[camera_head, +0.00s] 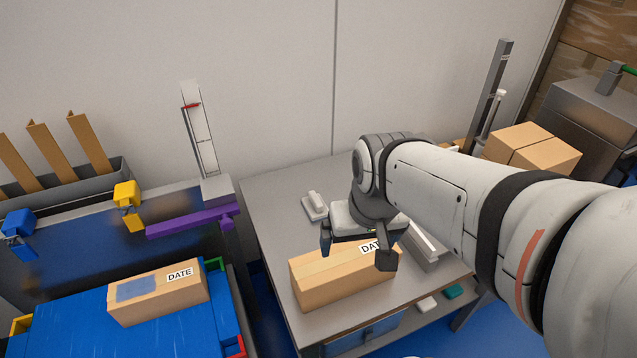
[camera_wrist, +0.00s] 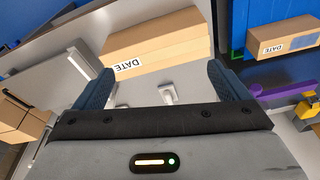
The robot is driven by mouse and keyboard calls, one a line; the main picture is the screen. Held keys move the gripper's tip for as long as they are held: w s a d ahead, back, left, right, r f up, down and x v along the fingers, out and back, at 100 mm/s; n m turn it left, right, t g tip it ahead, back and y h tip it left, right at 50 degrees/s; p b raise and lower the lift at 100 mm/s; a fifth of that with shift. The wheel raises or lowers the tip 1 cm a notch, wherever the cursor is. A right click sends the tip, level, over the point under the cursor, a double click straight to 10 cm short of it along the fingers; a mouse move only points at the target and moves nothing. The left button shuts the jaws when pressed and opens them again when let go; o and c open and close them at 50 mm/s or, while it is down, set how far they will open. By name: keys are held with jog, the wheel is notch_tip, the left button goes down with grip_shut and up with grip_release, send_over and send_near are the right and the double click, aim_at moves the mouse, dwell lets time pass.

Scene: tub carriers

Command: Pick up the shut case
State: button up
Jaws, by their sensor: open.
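A shut brown cardboard case (camera_head: 335,280) with a white DATE label lies on the grey table (camera_head: 270,215). It also shows in the wrist view (camera_wrist: 160,42), lying beyond and between my fingertips. My gripper (camera_head: 356,248) is open and empty, over the label end of this case. Its two dark blue fingers also show in the wrist view (camera_wrist: 160,72). They look apart from the case, and part of its top is hidden behind my gripper. A second case (camera_head: 160,290) with a DATE label and a blue patch on top lies on a blue stack at the left.
Small white and grey items (camera_head: 314,205) stand on the table behind the case. A grey-white block (camera_head: 425,245) is close to its right. A purple bar (camera_head: 190,223) and yellow clamp (camera_head: 128,205) are at the left. Brown boxes (camera_head: 530,146) stand at the back right.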

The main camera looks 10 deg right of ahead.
jog(key=shift+o, duration=0.3)
jog(key=w+m+p, duration=0.1)
jog(key=w, duration=0.1)
jog(key=w+f+m+g+y+p, duration=0.1)
jog(key=w+m+p, duration=0.1)
jog(key=shift+w+a+f, duration=0.1)
jog(key=shift+w, duration=0.05)
jog(key=m+g+y+p, duration=0.2)
jog(key=m+y+p, duration=0.1)
jog(key=m+p, duration=0.75)
send_over(347, 256)
jog(key=d+b, duration=0.2)
jog(key=shift+m, duration=0.65)
jog(key=f, duration=1.2)
jog(key=shift+a, duration=0.2)
jog(key=shift+s+f+m, duration=0.2)
jog(key=shift+f+m, duration=0.1)
jog(key=shift+f, duration=0.35)
jog(key=shift+x, duration=3.75)
jog(key=shift+w+d, duration=0.1)
jog(key=shift+w, duration=0.15)
jog(key=shift+c, duration=0.4)
jog(key=c, duration=1.9)
